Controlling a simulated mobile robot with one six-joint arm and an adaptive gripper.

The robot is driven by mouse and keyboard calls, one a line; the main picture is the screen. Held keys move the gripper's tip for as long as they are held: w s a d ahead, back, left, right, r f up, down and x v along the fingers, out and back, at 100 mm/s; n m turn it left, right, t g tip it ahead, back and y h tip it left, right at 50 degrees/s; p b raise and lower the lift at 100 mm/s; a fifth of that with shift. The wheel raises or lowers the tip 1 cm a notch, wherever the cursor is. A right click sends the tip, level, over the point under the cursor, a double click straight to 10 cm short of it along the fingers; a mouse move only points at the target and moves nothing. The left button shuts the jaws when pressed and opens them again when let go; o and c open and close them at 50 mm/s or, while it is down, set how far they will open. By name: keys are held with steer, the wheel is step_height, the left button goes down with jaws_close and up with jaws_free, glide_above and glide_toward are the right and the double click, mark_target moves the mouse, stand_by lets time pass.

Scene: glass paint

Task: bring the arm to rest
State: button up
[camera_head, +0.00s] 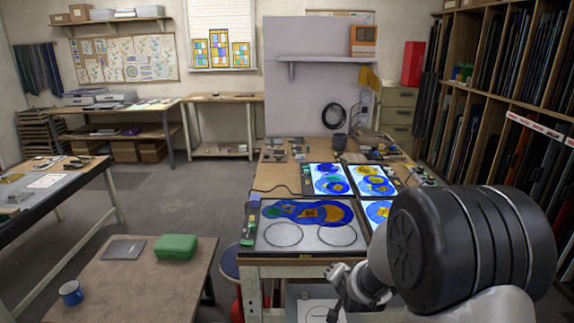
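My gripper (338,291) is low in the view, in front of the near edge of the workbench. It is small and dark here, and I cannot tell whether its fingers are open or shut. I see nothing clearly held in it. My own arm's large dark joint fills the lower right and hides part of the bench. On the bench lies a grey panel (305,240) with two drawn circles in front and blue and yellow round glass shapes behind. Lit panels with blue, yellow and green glass (328,180) lie beyond it.
A low brown table (130,290) at the lower left holds a green case (176,247), a dark flat tablet-like item (124,250) and a blue mug (71,293). A round stool (229,262) stands beside the bench. Racks (500,100) line the right. Open floor (190,200) lies left of the bench.

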steer(key=s+r+n+g, duration=0.1)
steer(key=s+r+n, duration=0.2)
steer(key=s+r, duration=0.65)
steer(key=s+r+n+g, duration=0.2)
steer(key=s+r, duration=0.1)
steer(key=s, duration=1.1)
steer(key=s+r+n+g, duration=0.2)
steer(key=s+r+n, duration=0.1)
steer(key=s, duration=1)
steer(key=shift+s+r+n, duration=0.3)
steer(key=shift+s+r, duration=0.05)
steer(key=shift+r, duration=0.05)
